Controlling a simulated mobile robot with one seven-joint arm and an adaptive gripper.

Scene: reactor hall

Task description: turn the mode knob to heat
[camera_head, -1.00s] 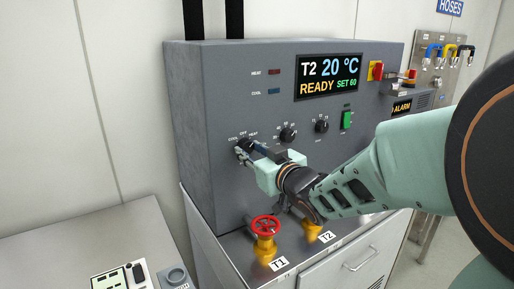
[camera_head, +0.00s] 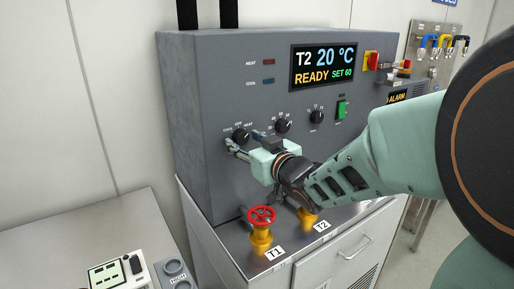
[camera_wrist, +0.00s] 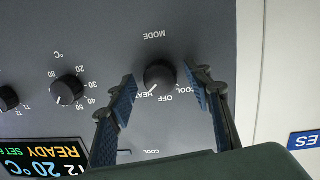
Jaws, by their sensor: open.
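The mode knob (camera_wrist: 160,75) is round and black, on the grey panel, with COOL, OFF and HEAT printed around it. In the upside-down wrist view its white pointer line slants toward the HEAT label (camera_wrist: 138,95), whose end is hidden by a finger. The knob also shows in the head view (camera_head: 240,136). My gripper (camera_wrist: 161,77) is open, with one blue-padded finger on each side of the knob and a visible gap to it on both sides. In the head view my gripper (camera_head: 243,144) is close to the panel at the knob.
Two more black knobs, a temperature knob (camera_head: 283,126) and a T1/T2 knob (camera_head: 316,117), sit to the right. A green switch (camera_head: 341,110) and the display (camera_head: 323,67) reading T2 20 °C, READY, SET 60 are beyond. A red valve wheel (camera_head: 261,215) stands below my gripper.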

